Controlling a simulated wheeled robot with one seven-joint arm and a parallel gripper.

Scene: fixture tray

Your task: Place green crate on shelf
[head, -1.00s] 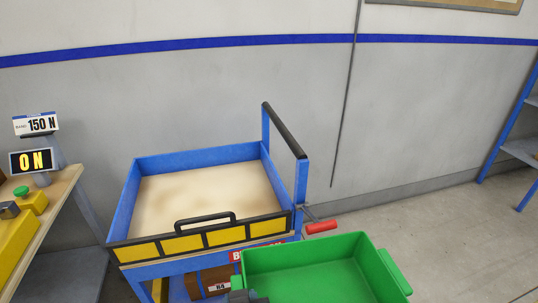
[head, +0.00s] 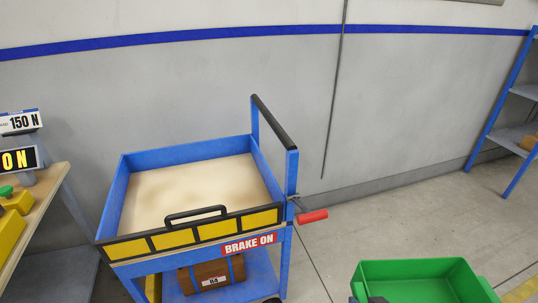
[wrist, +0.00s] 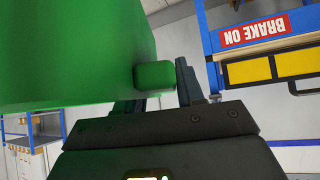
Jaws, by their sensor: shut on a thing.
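The green crate (head: 425,272) is at the lower right of the head view, cut off by the bottom edge, and looks empty inside. In the wrist view the crate (wrist: 70,55) fills the upper left. My gripper (wrist: 155,95) is shut on the crate's handle (wrist: 154,76), a rounded green block between its dark fingers. The crate is held clear of the cart. A blue shelf (head: 508,105) stands at the right edge of the head view, partly cut off, with a brown item on a lower level.
A blue cart (head: 128,190) with a beige top, a "BRAKE ON" sign (head: 249,245) and a red lever (head: 312,216) stands left of the crate. A brown box (head: 205,275) sits on its lower deck. A workbench (head: 52,200) is at far left. The floor toward the shelf looks clear.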

